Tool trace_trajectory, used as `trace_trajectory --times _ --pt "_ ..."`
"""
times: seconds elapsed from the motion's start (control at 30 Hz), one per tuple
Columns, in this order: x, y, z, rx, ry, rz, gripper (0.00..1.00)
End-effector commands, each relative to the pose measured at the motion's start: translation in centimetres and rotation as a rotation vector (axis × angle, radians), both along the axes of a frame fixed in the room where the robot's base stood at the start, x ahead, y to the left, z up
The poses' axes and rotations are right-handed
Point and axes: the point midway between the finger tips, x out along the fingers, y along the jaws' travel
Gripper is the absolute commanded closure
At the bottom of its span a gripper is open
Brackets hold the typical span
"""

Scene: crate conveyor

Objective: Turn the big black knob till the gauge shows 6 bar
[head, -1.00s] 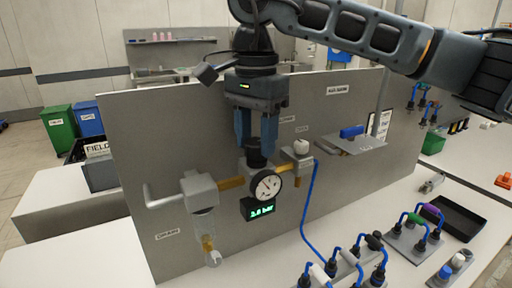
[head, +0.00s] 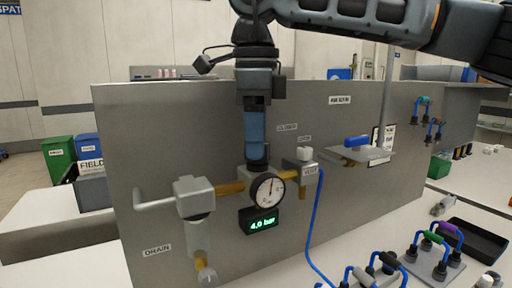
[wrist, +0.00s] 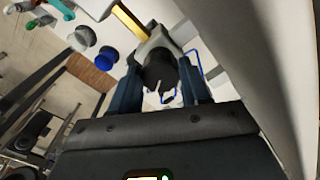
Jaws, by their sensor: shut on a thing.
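The black knob (wrist: 158,72) sits between the fingers of my gripper (wrist: 160,88) in the wrist view. In the head view my gripper (head: 256,160) points down onto the top of the regulator, shut on the knob, which the fingers mostly hide there. The round white gauge (head: 267,190) is just below, its needle pointing nearly straight up. The green digital display (head: 263,224) under it reads 4.0 bar.
A grey valve block with a clear bowl (head: 198,236) is left of the gauge, near the DRAIN label. A grey fitting with a white knob (head: 304,154) is to the right, with a blue hose (head: 313,225) running down. A grey panel (head: 150,140) stands close behind.

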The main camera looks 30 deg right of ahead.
Motion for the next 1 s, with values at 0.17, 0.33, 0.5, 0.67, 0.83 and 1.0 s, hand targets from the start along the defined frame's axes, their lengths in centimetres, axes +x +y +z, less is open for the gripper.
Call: trace_trajectory --times 0.17,0.33,0.5,0.67,0.83,1.0 --pt "0.1 -0.07 -0.11 -0.001 -0.003 -0.162 0.84" --pt "0.11 -0.1 -0.07 -0.001 -0.003 -0.298 0.84" --pt "0.12 -0.11 0.01 -0.001 -0.003 -0.403 0.84" --pt "0.13 -0.11 0.05 0.001 -0.003 -0.471 0.84" --pt "0.14 -0.12 0.1 0.001 -0.002 -0.509 0.84" --pt "0.14 -0.12 0.13 0.001 -0.002 -0.524 0.84"
